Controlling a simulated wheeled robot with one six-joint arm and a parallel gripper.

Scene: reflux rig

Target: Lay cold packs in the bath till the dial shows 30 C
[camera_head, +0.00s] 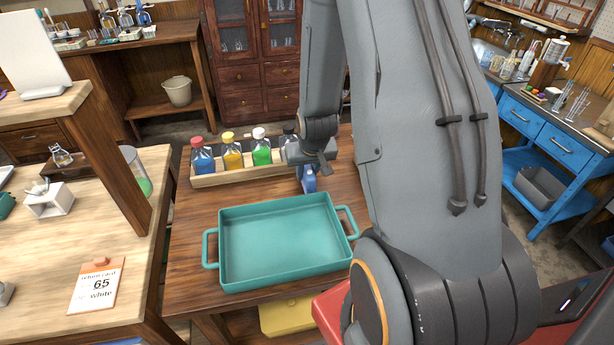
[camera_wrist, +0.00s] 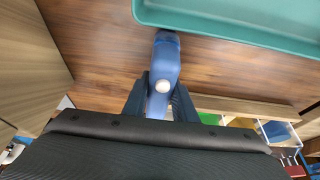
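The bath looks to be a teal rectangular tray (camera_head: 282,283) with two side handles, on the brown wooden table. Its edge also shows at the top of the wrist view (camera_wrist: 235,32). My gripper (camera_head: 308,176) points down behind the tray's far rim. A rounded blue object (camera_wrist: 165,62) with a white round spot lies between its fingers (camera_wrist: 160,95); it also shows in the head view (camera_head: 309,184). The fingers flank it closely, but whether they press on it is unclear. I cannot make out a cold pack or a dial for certain.
A wooden rack (camera_head: 212,180) behind the tray holds bottles with blue, yellow and green contents. A yellow container (camera_head: 287,317) sits below the table. My arm hides the table's right side.

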